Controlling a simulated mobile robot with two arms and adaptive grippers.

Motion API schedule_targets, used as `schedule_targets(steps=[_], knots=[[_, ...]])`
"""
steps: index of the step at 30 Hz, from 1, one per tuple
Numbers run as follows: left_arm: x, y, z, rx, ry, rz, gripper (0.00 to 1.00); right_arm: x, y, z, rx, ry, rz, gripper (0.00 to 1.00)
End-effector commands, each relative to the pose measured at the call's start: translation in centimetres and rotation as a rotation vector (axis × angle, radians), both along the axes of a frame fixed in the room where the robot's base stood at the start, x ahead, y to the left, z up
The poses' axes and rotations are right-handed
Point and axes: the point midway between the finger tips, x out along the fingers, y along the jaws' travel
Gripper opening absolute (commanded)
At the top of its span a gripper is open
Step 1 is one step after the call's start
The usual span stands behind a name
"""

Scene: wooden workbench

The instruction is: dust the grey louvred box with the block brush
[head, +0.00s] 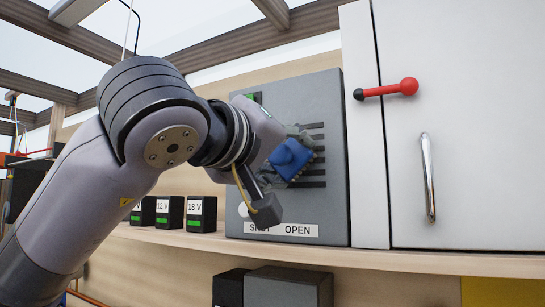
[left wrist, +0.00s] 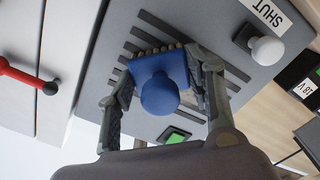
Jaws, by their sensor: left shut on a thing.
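The grey louvred box (head: 334,190) stands upright on a wooden shelf, with dark horizontal slots on its front and a label reading SHUT and OPEN. The block brush (head: 291,160) is blue and lies at the slots. In the left wrist view the brush (left wrist: 160,85) shows its rounded knob toward the camera and its tan bristles over the slots (left wrist: 150,25). My left gripper (left wrist: 160,95) is shut on the brush, one finger on each side. In the head view my left gripper (head: 290,150) is partly hidden by my own arm. Whether the bristles touch the box is hard to tell. My right gripper is not in view.
A white knob (left wrist: 266,50) sits beside the SHUT label. Several black battery blocks (head: 201,214) stand on the shelf (head: 330,252) left of the box. A white cabinet (head: 470,100) with a metal handle (head: 428,178) and a red-knobbed lever (head: 385,89) stands close on the right.

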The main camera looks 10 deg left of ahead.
Motion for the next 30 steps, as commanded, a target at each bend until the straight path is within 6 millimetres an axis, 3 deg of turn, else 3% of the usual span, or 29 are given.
schedule_targets(steps=[17, 30], knots=[[-1.2, -2.9, -0.1, 0.0, 0.002, 0.001, 0.26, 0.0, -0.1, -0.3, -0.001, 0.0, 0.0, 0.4], [-0.4, -0.1, -0.1, -0.002, 0.002, 0.001, 0.26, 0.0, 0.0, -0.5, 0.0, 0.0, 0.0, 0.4]])
